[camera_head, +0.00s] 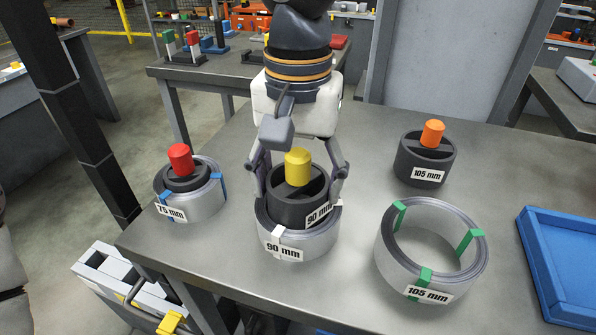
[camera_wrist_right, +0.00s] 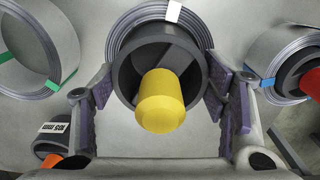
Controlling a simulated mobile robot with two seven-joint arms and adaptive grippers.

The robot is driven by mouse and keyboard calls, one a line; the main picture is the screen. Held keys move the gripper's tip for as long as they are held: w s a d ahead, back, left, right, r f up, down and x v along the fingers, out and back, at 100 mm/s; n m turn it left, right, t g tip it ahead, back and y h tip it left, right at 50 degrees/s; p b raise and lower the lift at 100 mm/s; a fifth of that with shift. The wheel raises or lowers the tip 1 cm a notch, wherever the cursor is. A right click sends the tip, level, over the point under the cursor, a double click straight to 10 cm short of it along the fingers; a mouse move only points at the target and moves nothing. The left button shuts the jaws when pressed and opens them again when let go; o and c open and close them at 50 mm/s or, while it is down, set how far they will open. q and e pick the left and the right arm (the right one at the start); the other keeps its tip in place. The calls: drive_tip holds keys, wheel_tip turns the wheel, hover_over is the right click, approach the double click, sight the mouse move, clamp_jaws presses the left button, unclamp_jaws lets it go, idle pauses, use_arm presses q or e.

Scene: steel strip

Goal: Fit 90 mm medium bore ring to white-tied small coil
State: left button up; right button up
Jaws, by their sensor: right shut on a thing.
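The 90 mm medium bore ring (camera_head: 285,211) is a dark cylinder with a yellow knob (camera_head: 298,167). My right gripper (camera_head: 300,196) is shut on it, one finger on each side. The ring is upright at the mouth of the white-tied small coil (camera_head: 312,245), a grey steel coil labelled 90 mm. The ring's top stands above the coil's rim; its lower end is hidden, so I cannot tell how deep it sits. In the right wrist view the ring (camera_wrist_right: 128,82) overlaps the coil (camera_wrist_right: 128,28). My left gripper is not in view.
A blue-tied 75 mm coil (camera_head: 205,205) with a red-knobbed ring (camera_head: 187,182) in it stands at left. A green-tied 105 mm coil (camera_head: 388,255) stands empty at right. An orange-knobbed 105 mm ring (camera_head: 410,158) stands behind it. A blue tray (camera_head: 535,262) lies at far right.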

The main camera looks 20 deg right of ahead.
drive_tip(key=shift+f, duration=1.05)
drive_tip(key=o, duration=1.3)
wheel_tip(320, 180, up, 12)
